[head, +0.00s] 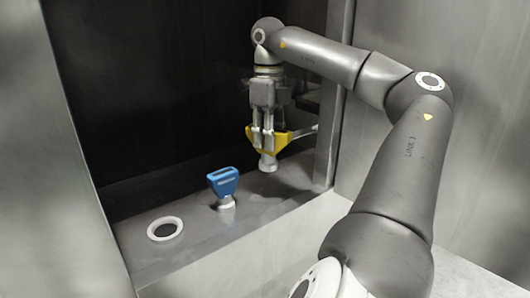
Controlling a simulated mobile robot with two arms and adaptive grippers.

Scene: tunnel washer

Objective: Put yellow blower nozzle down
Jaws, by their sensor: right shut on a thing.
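The yellow blower nozzle (283,142) has a wide yellow top and a pale round lower end. My right gripper (262,140) points down and is shut on its yellow part. The nozzle is upright at the right end of the metal ledge (185,250). Its lower end is at or just above the ledge surface; I cannot tell whether it touches. The gripper fingers hide part of the yellow top. My left gripper is not in view.
A blue nozzle (223,182) stands upright on the ledge, left of the yellow one. A white-rimmed round hole (165,229) lies further left and is empty. A metal post (335,95) and walls bound the recess; its back is dark.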

